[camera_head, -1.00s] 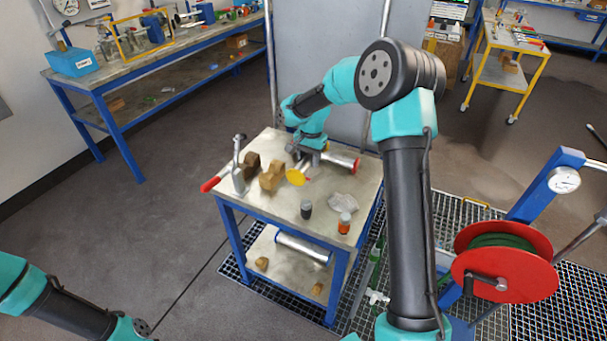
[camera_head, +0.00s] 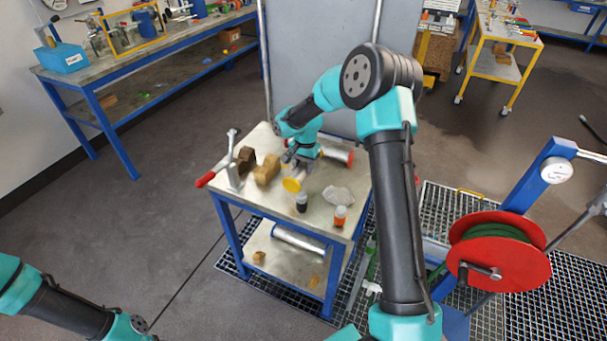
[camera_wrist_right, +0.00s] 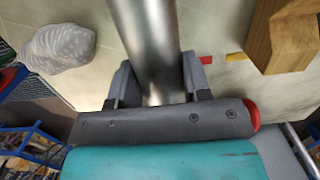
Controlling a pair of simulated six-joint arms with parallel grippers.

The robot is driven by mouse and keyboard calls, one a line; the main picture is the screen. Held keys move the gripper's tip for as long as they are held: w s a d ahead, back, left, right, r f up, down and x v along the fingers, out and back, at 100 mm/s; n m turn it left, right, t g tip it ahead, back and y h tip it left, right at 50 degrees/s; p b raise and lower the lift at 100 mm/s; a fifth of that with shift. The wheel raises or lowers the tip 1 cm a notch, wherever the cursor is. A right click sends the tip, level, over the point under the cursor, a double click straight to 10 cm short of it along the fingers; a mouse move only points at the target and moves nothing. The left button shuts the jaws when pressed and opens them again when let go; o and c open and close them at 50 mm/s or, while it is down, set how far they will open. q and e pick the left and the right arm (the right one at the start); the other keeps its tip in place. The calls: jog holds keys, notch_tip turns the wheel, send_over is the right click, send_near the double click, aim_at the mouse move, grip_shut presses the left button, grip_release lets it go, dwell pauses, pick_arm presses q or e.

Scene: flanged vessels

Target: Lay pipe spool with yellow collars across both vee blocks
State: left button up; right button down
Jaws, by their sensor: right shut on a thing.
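The pipe spool is a grey metal tube (camera_wrist_right: 147,40) in the right wrist view, between the fingers of my right gripper (camera_wrist_right: 155,88). In the head view one yellow collar (camera_head: 292,184) shows at its near end; its other end is hidden behind my right gripper (camera_head: 297,160). My right gripper is shut on the tube. A tan vee block (camera_head: 266,170) and a dark brown vee block (camera_head: 246,160) stand on the table to the left of the spool. The tan block also shows in the right wrist view (camera_wrist_right: 290,35). My left gripper is out of view.
A red-collared pipe (camera_head: 337,153) lies behind my right gripper. A red-handled clamp (camera_head: 231,165) is at the left edge of the table (camera_head: 262,207).

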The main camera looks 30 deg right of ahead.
jog(key=shift+f, duration=1.8)
jog(key=shift+f, duration=0.15)
jog(key=c, duration=0.6)
grip_release()
jog(key=shift+o, duration=0.2)
jog(key=r, duration=0.8)
jog(key=d+r, duration=0.1)
jog(key=r, duration=0.3)
jog(key=shift+w+d+r, duration=0.1)
jog(key=shift+w, duration=0.3)
